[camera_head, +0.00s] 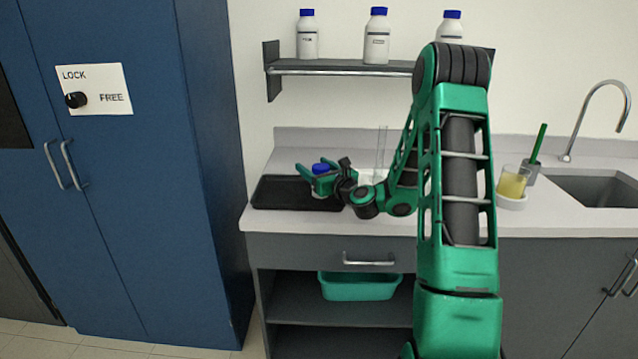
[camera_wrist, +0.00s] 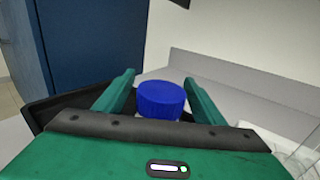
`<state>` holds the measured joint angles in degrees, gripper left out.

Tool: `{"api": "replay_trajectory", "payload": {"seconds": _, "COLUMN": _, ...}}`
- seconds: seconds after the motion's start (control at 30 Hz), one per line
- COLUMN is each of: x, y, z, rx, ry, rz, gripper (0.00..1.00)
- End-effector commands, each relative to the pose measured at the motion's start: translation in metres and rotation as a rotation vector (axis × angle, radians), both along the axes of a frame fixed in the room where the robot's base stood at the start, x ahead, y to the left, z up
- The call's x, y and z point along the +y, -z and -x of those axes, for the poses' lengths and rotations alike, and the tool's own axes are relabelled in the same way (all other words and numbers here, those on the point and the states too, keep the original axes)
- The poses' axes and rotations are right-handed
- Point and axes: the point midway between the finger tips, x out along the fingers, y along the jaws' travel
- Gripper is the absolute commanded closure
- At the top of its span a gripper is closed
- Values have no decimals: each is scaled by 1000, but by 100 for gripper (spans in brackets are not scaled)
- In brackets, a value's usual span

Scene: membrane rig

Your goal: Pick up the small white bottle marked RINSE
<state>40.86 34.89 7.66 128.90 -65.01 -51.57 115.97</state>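A small bottle with a blue cap (camera_head: 320,168) is at the black tray on the counter, largely hidden by my gripper. Its cap (camera_wrist: 160,98) also shows in the wrist view, between the two green fingers. My gripper (camera_head: 314,178) is level and low, with one finger on each side of the bottle. In the wrist view my gripper (camera_wrist: 160,90) has a gap on both sides of the cap. The bottle's body below the cap is hidden, so I cannot tell whether the fingers touch it. No RINSE marking is readable.
The black tray (camera_head: 272,193) lies on the counter's left end. A clear glass cylinder (camera_head: 381,148) stands right of my gripper. Three larger blue-capped bottles (camera_head: 376,40) stand on the wall shelf (camera_head: 340,68). A yellow-filled beaker (camera_head: 512,183) stands beyond my arm. A blue cabinet (camera_head: 150,200) rises at left.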

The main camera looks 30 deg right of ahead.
Motion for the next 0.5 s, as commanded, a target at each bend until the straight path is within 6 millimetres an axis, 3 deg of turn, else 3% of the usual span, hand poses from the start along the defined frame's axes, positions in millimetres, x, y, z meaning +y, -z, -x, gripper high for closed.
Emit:
{"api": "replay_trajectory", "payload": {"seconds": 0.03, "x": 0, "y": 0, "z": 0, "rx": 0, "ry": 0, "rz": 0, "gripper": 46}}
{"api": "replay_trajectory", "payload": {"seconds": 0.2, "x": 0, "y": 0, "z": 0, "rx": 0, "ry": 0, "rz": 0, "gripper": 84}}
{"api": "replay_trajectory", "payload": {"seconds": 0.5, "x": 0, "y": -1, "z": 0, "rx": 0, "ry": 0, "rz": 0, "gripper": 84}}
